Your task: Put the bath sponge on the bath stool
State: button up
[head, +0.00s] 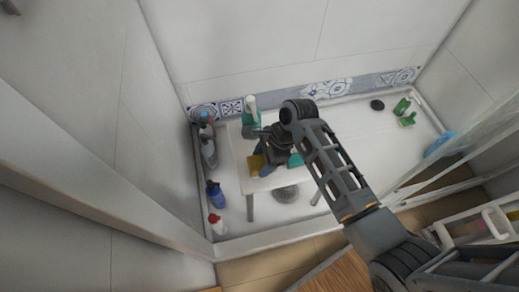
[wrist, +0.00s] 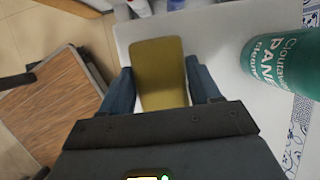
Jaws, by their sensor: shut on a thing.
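The yellow bath sponge (head: 256,165) is between the fingers of my gripper (head: 264,161), over the front-left part of the white bath stool (head: 275,181). In the wrist view the sponge (wrist: 158,62) is flat and yellow-brown, with a blue-grey finger of my gripper (wrist: 161,88) on each side. My gripper is shut on it. The stool top (wrist: 215,35) shows beneath and around it. I cannot tell whether the sponge touches the stool top. My arm hides the middle of the stool.
A green bottle (wrist: 283,65) stands right of the sponge. In the head view, a white-capped bottle (head: 251,108) stands at the stool's back and a teal item (head: 295,160) lies at its right. Several bottles, one blue (head: 215,194), line the left wall.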

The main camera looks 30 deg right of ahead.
jog(key=shift+w+d, duration=0.2)
jog(key=shift+w, duration=0.4)
jog(key=shift+w+d+b, duration=0.15)
jog(key=shift+w+d, duration=0.1)
jog(key=shift+w, duration=0.35)
jog(key=shift+w+d+b, duration=0.15)
jog(key=shift+w+d, duration=0.05)
jog(key=shift+w, duration=0.4)
jog(key=shift+w+f, duration=0.3)
jog(key=shift+f, duration=0.45)
jog(key=o, duration=0.9)
jog(key=shift+o, duration=0.2)
jog(key=p+v, duration=0.2)
jog(key=v, duration=1)
